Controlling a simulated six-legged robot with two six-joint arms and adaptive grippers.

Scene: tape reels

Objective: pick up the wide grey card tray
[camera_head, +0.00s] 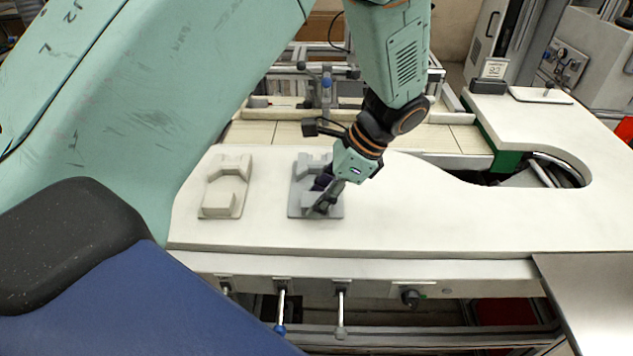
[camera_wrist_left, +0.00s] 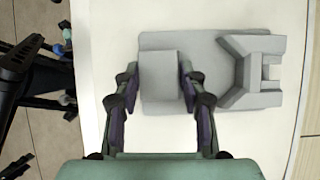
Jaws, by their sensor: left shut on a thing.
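The wide grey card tray (camera_head: 300,205) lies flat on the white worktop, with a raised block at its near end and a forked block at its far end. It also shows in the left wrist view (camera_wrist_left: 205,50), where the forked block is on the right. My left gripper (camera_head: 322,196) reaches down onto it from above and hides part of its middle and right side. In the left wrist view the fingers of my left gripper (camera_wrist_left: 160,92) stand on both sides of the raised block, shut on it. My right gripper is in neither view.
A similar beige tray (camera_head: 219,203) lies to the left on the same white worktop (camera_head: 450,220). A small sign on a dark base (camera_head: 488,86) and a flat white plate (camera_head: 540,95) are at the back right. The worktop right of the grey tray is clear up to a curved cutout.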

